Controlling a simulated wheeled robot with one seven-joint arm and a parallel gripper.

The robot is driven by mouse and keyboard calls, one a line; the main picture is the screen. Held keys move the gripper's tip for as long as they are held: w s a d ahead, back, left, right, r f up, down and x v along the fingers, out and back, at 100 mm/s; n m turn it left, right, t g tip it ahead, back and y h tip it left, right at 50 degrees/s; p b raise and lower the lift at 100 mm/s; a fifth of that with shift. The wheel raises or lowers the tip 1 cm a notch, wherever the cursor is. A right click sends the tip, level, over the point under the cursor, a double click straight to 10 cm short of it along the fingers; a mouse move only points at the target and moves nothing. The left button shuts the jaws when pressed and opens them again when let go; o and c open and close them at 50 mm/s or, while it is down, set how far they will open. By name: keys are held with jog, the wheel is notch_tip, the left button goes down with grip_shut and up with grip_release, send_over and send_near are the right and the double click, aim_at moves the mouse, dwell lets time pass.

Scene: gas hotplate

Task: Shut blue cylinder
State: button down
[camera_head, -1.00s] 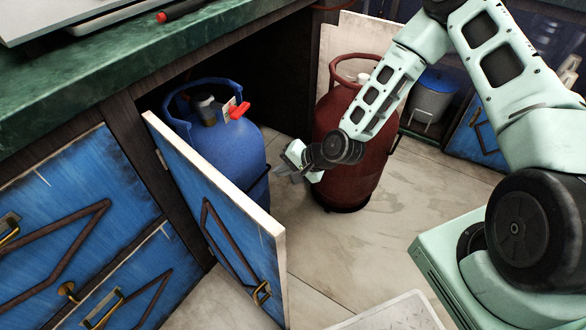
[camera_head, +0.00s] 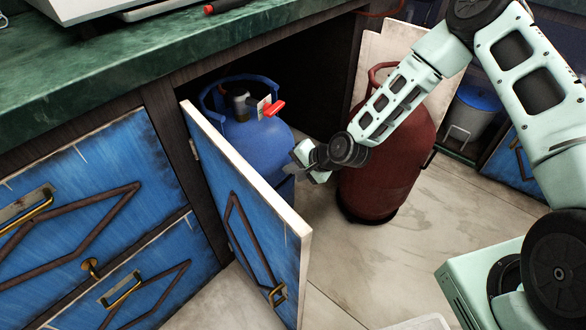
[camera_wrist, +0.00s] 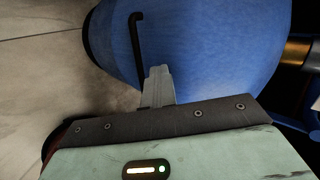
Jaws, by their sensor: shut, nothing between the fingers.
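The blue gas cylinder (camera_head: 255,148) stands upright in the open cabinet under the green counter. A red valve lever (camera_head: 274,108) sticks out at its top, beside a brass and grey fitting (camera_head: 241,105). My gripper (camera_head: 304,162) is shut and empty, at the right side of the cylinder's body and below the lever. In the wrist view the closed fingers (camera_wrist: 159,88) point at the blue cylinder (camera_wrist: 215,45), beside a dark bent rod (camera_wrist: 137,45). I cannot tell whether they touch it. The lever is not visible in the wrist view.
The open blue cabinet door (camera_head: 245,225) stands in front of the cylinder, left of my gripper. A dark red cylinder (camera_head: 380,180) stands close behind my wrist. The green counter (camera_head: 150,75) overhangs the cabinet. Pale floor (camera_head: 400,265) is clear at the right.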

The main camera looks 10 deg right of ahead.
jog(key=w+a, duration=0.2)
jog(key=w, duration=0.1)
jog(key=w+a, duration=0.3)
jog(key=w, duration=0.1)
jog(key=w+a+b, duration=0.1)
jog(key=w+a, duration=0.2)
jog(key=shift+w+f, duration=0.1)
jog(key=shift+w, duration=0.3)
jog(key=shift+w+a, duration=0.35)
jog(key=shift+w, duration=0.2)
jog(key=shift+r, duration=0.2)
